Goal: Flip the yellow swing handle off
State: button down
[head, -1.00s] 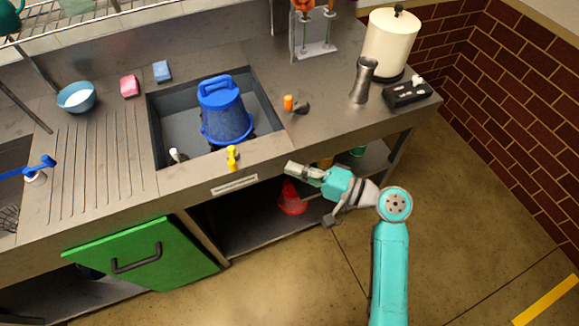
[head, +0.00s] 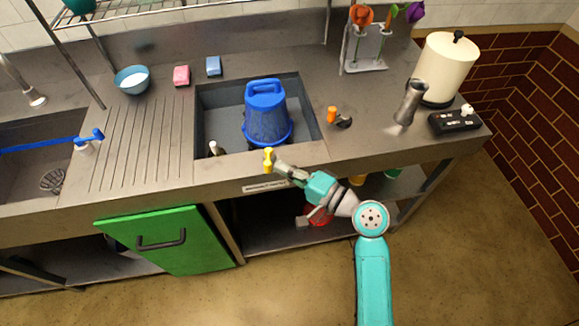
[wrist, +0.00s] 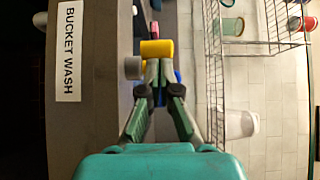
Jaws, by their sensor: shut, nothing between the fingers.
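The yellow swing handle (head: 268,160) stands at the front edge of the counter, just before the sink with the blue bucket. In the wrist view the yellow handle (wrist: 156,48) lies straight beyond the fingertips, beside a grey round stub (wrist: 132,67). My gripper (head: 279,165) is shut and empty, with its tips right beside the handle on its right side. In the wrist view my gripper (wrist: 158,66) has both fingertips together at the yellow part. I cannot tell whether they touch it.
The blue bucket (head: 266,115) sits upside down in the sink (head: 215,110). A "BUCKET WASH" label (wrist: 68,52) is on the counter front. An orange-topped item (head: 332,114) and a metal pitcher (head: 410,102) stand to the right. A green cabinet door (head: 165,240) is below left.

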dwell(0.3)
jog(key=shift+s+a+m+t+h, duration=0.15)
jog(key=shift+m+t+h, duration=0.15)
jog(key=shift+t, duration=0.1)
